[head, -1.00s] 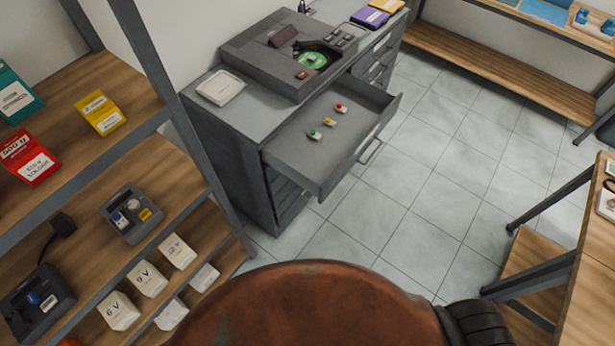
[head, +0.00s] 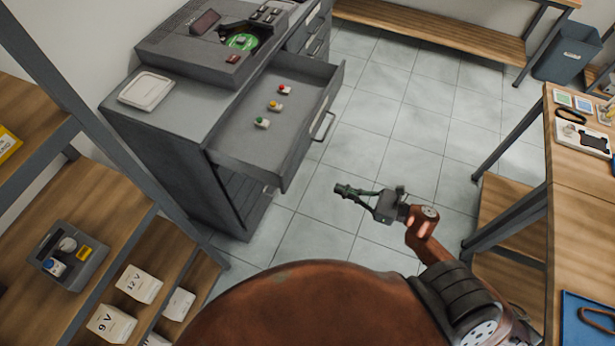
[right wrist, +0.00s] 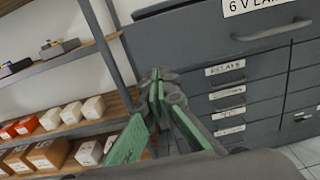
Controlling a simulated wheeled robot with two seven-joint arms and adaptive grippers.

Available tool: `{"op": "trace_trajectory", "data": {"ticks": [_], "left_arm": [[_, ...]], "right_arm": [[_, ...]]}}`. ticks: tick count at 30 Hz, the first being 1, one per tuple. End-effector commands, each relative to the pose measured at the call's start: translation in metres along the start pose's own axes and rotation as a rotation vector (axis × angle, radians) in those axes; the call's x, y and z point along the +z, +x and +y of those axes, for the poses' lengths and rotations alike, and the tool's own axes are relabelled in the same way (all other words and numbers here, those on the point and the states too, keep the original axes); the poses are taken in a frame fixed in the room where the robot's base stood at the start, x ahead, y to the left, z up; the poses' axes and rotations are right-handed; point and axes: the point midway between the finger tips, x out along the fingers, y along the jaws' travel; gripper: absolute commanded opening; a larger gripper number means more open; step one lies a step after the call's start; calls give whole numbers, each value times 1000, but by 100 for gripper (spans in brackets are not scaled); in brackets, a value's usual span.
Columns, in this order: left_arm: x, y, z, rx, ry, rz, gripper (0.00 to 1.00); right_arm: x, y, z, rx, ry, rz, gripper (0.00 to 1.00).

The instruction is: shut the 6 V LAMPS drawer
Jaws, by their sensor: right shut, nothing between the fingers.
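The 6 V LAMPS drawer (head: 270,115) stands pulled out from the grey cabinet (head: 175,150) in the head view. Three small lamps, red, yellow and green, lie in it. In the right wrist view its front (right wrist: 205,40) shows a partly cut-off label and a bar handle (right wrist: 272,32). My right gripper (head: 342,190) is shut and empty, in front of the drawer and to the right of its near corner, apart from it. In the right wrist view the green fingertips (right wrist: 155,85) are together, below the drawer's label. My left gripper is not in view.
A dark grey device (head: 205,45) and a white tray (head: 146,90) sit on the cabinet. Closed labelled drawers (right wrist: 228,95) lie below the open one. Wooden shelves (head: 85,200) stand at left, a workbench (head: 560,180) at right. Tiled floor (head: 400,120) is clear between.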

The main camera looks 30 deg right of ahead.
Motion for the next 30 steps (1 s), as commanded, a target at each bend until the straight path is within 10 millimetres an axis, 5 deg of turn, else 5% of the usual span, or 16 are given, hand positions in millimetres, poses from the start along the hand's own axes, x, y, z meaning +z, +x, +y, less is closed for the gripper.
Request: {"op": "trace_trajectory", "data": {"ticks": [5, 21, 30], "left_arm": [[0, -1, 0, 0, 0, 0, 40], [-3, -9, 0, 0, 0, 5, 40], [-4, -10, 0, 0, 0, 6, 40]], "right_arm": [[6, 18, 3, 13, -27, -6, 0], [5, 120, 2, 8, -21, -5, 0], [4, 140, 3, 8, -20, -3, 0]]}}
